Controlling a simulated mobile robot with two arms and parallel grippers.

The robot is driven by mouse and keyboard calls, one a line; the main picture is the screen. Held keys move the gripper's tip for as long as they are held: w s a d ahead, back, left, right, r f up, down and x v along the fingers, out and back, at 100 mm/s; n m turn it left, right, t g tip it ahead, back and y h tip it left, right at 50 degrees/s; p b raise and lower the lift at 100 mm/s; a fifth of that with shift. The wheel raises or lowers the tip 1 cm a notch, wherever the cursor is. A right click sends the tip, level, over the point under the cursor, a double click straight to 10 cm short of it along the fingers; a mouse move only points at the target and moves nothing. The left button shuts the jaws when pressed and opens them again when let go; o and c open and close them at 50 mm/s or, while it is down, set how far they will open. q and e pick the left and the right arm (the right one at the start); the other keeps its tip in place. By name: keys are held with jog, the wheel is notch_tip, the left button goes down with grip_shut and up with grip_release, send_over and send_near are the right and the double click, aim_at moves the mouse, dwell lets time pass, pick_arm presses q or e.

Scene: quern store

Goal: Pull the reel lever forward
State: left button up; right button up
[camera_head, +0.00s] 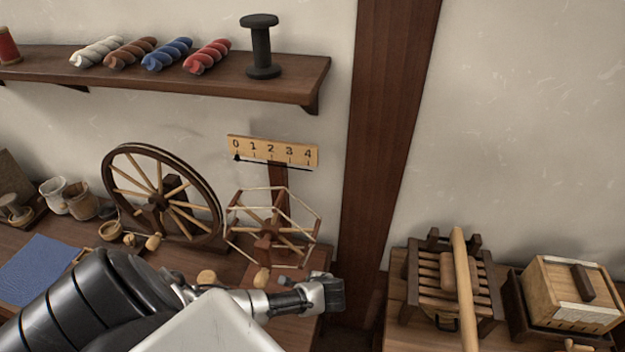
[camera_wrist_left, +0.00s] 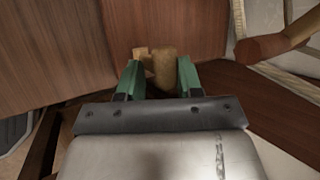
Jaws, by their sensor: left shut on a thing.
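The reel (camera_head: 270,228) is a wooden frame of spokes and bars on the workbench, below a plate numbered 0 to 4 (camera_head: 273,151). The black pointer on the plate stands at 0. My left gripper reaches low in front of the reel. In the left wrist view its green fingers (camera_wrist_left: 160,78) are shut on a pale wooden knob (camera_wrist_left: 163,66), which looks like the end of the reel lever. The lever's shaft is not clear. A wooden knob (camera_head: 262,278) also shows below the reel in the head view. My right gripper is not in view.
A spoked wheel (camera_head: 160,200) stands left of the reel. A shelf (camera_head: 170,82) with yarn skeins and a black spool (camera_head: 261,48) hangs above. A dark post (camera_head: 385,130) rises right of the reel. Wooden boxes stand at the right.

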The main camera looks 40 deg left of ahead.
pick_arm(q)
jog(key=shift+s+d+f+t+y, duration=0.2)
jog(key=shift+s+t+y, duration=0.15)
jog(key=shift+t+y, duration=0.25)
jog(key=shift+s+d+f+n+t+y+b, duration=0.15)
jog(key=shift+s+n+t+y+b, duration=0.2)
jog(key=shift+t+b, duration=0.5)
jog(key=t+y+b, duration=0.1)
jog(key=t+b, duration=0.1)
jog(key=b, duration=0.1)
jog(key=shift+s+d+f+n+y, duration=0.15)
jog(key=shift+s+n+y, duration=0.15)
jog(key=shift+n+y, duration=0.05)
jog(key=shift+s+d+t+y+b, duration=0.1)
jog(key=shift+t+y+b, duration=0.3)
jog(key=shift+b, duration=0.2)
jog(key=o, duration=0.8)
jog(key=shift+o, duration=0.7)
